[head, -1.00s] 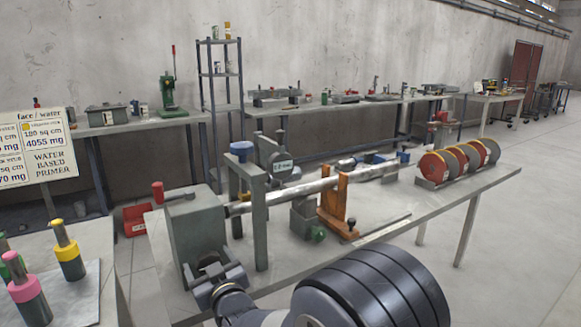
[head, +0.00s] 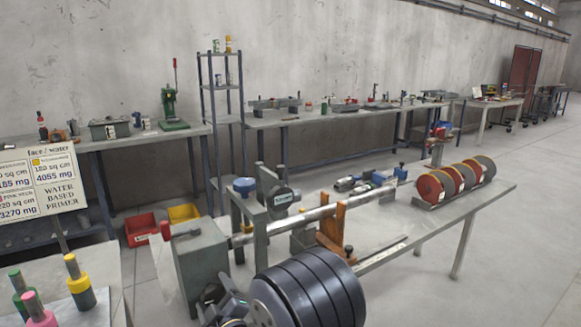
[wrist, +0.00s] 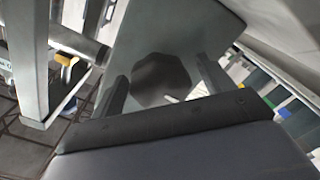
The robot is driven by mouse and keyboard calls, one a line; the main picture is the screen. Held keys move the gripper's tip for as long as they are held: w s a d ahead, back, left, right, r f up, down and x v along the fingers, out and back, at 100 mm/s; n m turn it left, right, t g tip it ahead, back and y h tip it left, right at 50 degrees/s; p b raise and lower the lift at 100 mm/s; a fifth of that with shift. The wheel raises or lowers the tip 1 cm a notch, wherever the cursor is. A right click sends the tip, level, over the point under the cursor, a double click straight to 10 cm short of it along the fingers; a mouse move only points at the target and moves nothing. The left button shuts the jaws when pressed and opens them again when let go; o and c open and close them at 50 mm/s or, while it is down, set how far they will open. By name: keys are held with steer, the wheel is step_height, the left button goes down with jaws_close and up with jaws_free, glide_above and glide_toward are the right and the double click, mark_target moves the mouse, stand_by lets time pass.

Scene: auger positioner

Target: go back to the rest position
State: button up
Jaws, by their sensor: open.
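My gripper (head: 229,308) is low in the head view, partly cut off by the bottom edge and beside my large dark arm joint. It is near the front of a grey metal box (head: 200,258) at the left end of the long bench. In the wrist view the two fingers of my gripper (wrist: 160,88) stand apart with nothing held between them. Beyond them is a grey face with a dark octagonal spot (wrist: 164,76). Whether the fingers touch it I cannot tell.
A steel auger shaft (head: 325,211) runs from the box across an orange stand (head: 333,228). Red discs (head: 432,187) stand at the bench's right end. A side table at lower left holds capped cylinders (head: 80,285). Open floor (head: 520,245) lies to the right.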

steer(key=shift+r+n+p, duration=0.2)
steer(key=shift+n+p, duration=0.9)
steer(key=shift+p, duration=0.45)
steer(key=v, duration=0.3)
steer(key=b+v, duration=0.1)
steer(key=v, duration=0.2)
steer(key=shift+s+d+f+b, duration=0.1)
steer(key=shift+s+f+b, duration=0.1)
steer(key=shift+s+b, duration=0.1)
steer(key=shift+d, duration=0.1)
